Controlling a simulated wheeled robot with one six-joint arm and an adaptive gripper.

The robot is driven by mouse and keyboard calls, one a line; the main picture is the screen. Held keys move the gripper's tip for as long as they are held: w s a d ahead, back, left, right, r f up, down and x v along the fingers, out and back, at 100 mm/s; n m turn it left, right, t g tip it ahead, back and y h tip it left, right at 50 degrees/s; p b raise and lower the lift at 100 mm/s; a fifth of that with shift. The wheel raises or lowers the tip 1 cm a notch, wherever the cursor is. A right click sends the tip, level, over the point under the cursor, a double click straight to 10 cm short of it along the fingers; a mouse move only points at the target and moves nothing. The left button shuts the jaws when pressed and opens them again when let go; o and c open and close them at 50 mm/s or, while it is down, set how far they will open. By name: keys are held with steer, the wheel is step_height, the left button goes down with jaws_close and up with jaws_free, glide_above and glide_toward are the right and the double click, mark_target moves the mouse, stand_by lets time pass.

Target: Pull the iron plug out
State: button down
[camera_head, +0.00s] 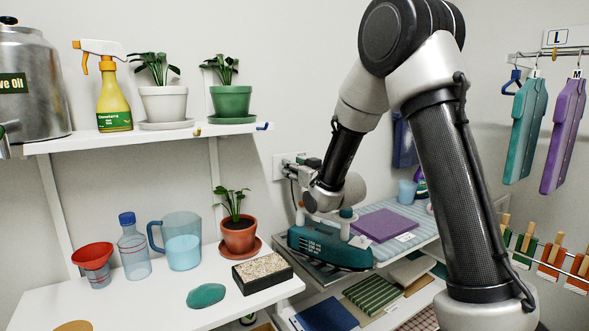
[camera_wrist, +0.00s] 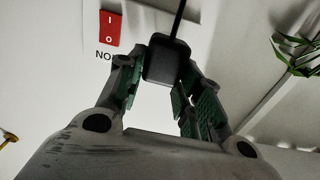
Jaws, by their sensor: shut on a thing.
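The iron plug (camera_wrist: 168,58) is a dark block in the wrist view, with a black cord running up from it. My gripper (camera_wrist: 163,80) has its green-padded fingers on both sides of the plug and is shut on it. In the head view my gripper (camera_head: 291,170) is at the wall socket plate (camera_head: 279,164), behind my arm, and largely covers it. I cannot tell whether the plug's pins are still in the socket. The teal iron (camera_head: 325,250) rests on the ironing surface below my wrist, partly hidden by it.
A red switch (camera_wrist: 110,28) is on the wall beside the plug. The potted plant (camera_head: 239,231) and pebble tray (camera_head: 262,272) stand left of the iron. A purple folded cloth (camera_head: 384,225) lies right of it. The upper shelf (camera_head: 150,137) ends left of my gripper.

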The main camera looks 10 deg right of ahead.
steer(key=c, duration=1)
jaws_free()
steer(key=shift+s, duration=0.15)
steer(key=shift+o, duration=0.2)
steer(key=v, duration=0.7)
steer(key=shift+s, duration=0.2)
steer(key=shift+d, duration=0.15)
steer(key=s+d+r+m+g+h, duration=0.1)
steer(key=s+d+m+g+h, duration=0.1)
steer(key=s+d+g+h, duration=0.6)
steer(key=s+d+g+y, duration=0.1)
steer(key=s+d+g, duration=0.1)
steer(key=s, duration=1.2)
steer(key=s+d+f+m+g+y, duration=0.1)
steer(key=s+d+g, duration=0.1)
steer(key=s, duration=1.3)
steer(key=shift+d+f+m+g, duration=0.2)
steer(key=shift+d+m+g, duration=0.1)
steer(key=shift+g, duration=0.2)
